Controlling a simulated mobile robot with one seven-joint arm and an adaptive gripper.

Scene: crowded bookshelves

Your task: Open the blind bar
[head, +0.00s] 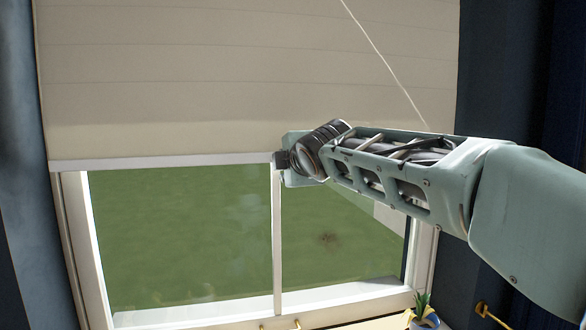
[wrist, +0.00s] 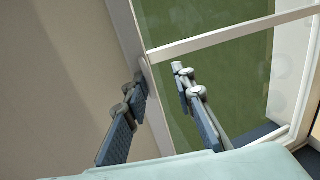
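The blind bar (head: 165,162) is a pale strip along the bottom edge of a lowered beige blind (head: 250,75). The blind covers the upper part of the window in the head view. My gripper is at the bar's right half, mostly hidden behind my wrist there. In the wrist view my gripper (wrist: 158,76) is open, with its two dark fingers apart. The bar (wrist: 130,40) runs between them: one finger is over the blind side, the other over the glass side. Whether either finger touches the bar, I cannot tell.
A white window frame (head: 80,240) with a vertical divider (head: 277,235) shows below the blind, with green outside. A thin cord (head: 375,50) hangs at the upper right. Dark curtains (head: 505,70) flank the window. A small potted plant (head: 423,308) stands at the lower right.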

